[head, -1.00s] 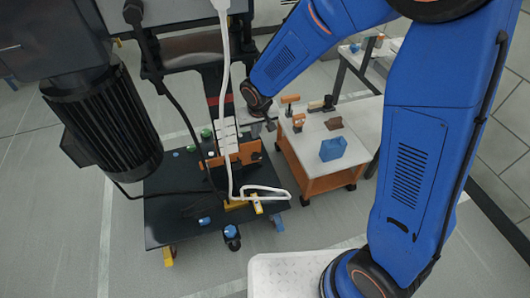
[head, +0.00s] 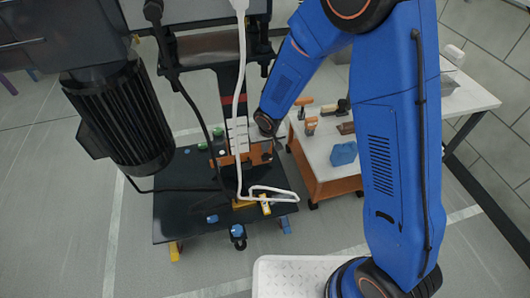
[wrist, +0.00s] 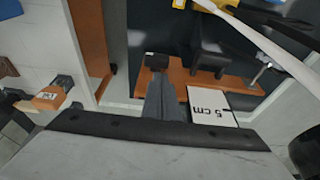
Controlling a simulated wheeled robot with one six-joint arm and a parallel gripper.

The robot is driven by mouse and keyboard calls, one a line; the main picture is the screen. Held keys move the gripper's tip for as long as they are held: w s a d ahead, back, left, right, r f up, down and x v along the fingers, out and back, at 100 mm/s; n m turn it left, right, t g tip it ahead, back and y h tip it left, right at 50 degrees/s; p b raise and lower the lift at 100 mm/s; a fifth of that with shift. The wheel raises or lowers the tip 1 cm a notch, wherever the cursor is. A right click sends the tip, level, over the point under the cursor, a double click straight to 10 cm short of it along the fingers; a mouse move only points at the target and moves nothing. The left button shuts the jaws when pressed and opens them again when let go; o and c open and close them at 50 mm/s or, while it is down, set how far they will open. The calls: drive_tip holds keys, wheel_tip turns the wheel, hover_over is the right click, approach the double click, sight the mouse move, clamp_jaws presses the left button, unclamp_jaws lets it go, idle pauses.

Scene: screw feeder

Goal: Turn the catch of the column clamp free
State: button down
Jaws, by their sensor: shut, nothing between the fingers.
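My gripper (wrist: 160,72) is shut and empty in the wrist view, its dark tips over an orange bar (wrist: 190,78). In the head view, my wrist ends beside the machine's dark column, and the fingertips are too small to make out. The column carries a red band (head: 228,99); I cannot tell whether this is the clamp. No catch can be told apart with certainty in either view. The orange bar also shows in the head view (head: 261,154).
A dark table (head: 180,218) stands below the column, with a white looped tube (head: 272,190) over it. A black ribbed motor (head: 125,118) hangs at left. An orange-sided cart (head: 322,163) at right bears a blue bin (head: 343,153) and several tools.

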sight(264, 156)
drive_tip(key=shift+f, duration=1.55)
